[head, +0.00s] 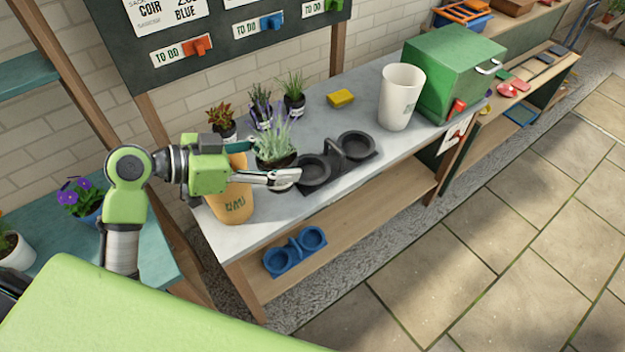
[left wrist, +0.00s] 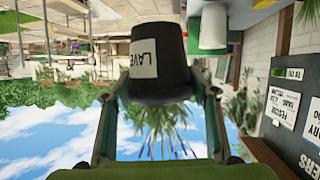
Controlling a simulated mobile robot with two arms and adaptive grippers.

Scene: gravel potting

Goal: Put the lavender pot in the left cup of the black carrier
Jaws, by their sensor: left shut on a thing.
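The lavender pot (head: 276,162) is black with pale purple flower spikes; its white label, partly reading "LAVE", shows in the left wrist view (left wrist: 160,65). My left gripper (head: 270,168) is shut on it, one finger on each side of the pot. The pot is upright and just left of the black carrier (head: 335,160). Whether it is clear of the bench top is hard to tell. The carrier's left cup (head: 313,173) and right cup (head: 357,147) look empty. My right gripper is not in view.
Behind the held pot stand a reddish plant (head: 221,117), a purple-flowered plant (head: 261,105) and a green plant (head: 292,92). A tan container (head: 235,208) stands below my left gripper.

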